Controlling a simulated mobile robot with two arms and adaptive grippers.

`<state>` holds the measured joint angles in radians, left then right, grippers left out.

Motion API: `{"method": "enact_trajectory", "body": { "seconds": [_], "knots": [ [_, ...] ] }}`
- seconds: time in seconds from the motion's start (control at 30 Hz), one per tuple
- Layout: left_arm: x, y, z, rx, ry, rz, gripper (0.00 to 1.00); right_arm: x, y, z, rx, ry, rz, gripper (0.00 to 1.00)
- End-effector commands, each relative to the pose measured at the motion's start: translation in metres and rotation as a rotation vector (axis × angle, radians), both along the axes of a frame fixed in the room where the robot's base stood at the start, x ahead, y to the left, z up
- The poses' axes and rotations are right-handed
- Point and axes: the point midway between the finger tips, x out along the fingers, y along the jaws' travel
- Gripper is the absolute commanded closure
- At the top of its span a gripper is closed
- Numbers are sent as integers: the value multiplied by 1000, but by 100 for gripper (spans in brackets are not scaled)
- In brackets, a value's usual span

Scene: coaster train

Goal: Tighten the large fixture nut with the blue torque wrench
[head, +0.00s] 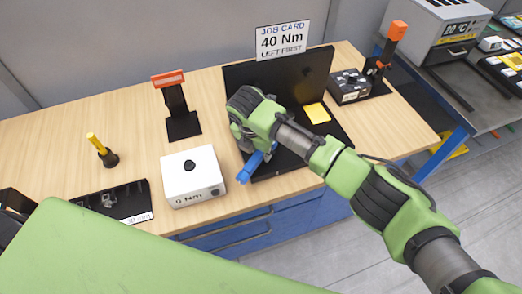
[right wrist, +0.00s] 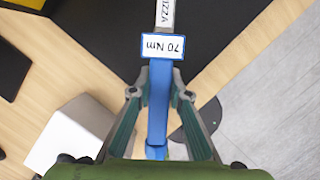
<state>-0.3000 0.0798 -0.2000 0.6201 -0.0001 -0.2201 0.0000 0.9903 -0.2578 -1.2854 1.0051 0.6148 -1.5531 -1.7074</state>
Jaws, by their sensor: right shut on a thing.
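The blue torque wrench (right wrist: 157,100) is between the fingers of my right gripper (right wrist: 159,94) in the right wrist view. Its tag reads 70 Nm, upside down, and its grey shaft runs out of the top of the picture. In the head view the blue handle (head: 246,170) sticks out below my right gripper (head: 262,152), over the front left of the black fixture plate. The wrench head and the large fixture nut are hidden; I cannot tell whether they touch. My left gripper is out of view.
A job card (head: 283,39) reads 40 Nm, LEFT FIRST. A white box (head: 193,178) marked 0 Nm stands left of the wrench. A black stand with an orange top (head: 168,78), a yellow-handled tool (head: 97,143) and a black box (head: 350,86) stand around the wooden bench.

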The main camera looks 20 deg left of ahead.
Motion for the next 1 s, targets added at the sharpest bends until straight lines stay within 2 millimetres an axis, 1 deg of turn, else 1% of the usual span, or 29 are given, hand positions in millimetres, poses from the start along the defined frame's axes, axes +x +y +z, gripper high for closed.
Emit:
{"method": "enact_trajectory", "body": {
  "seconds": [1.0],
  "knots": [
    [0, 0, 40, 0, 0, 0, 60, 1, 1, 44, 2, -5, 2, 100]
  ]
}}
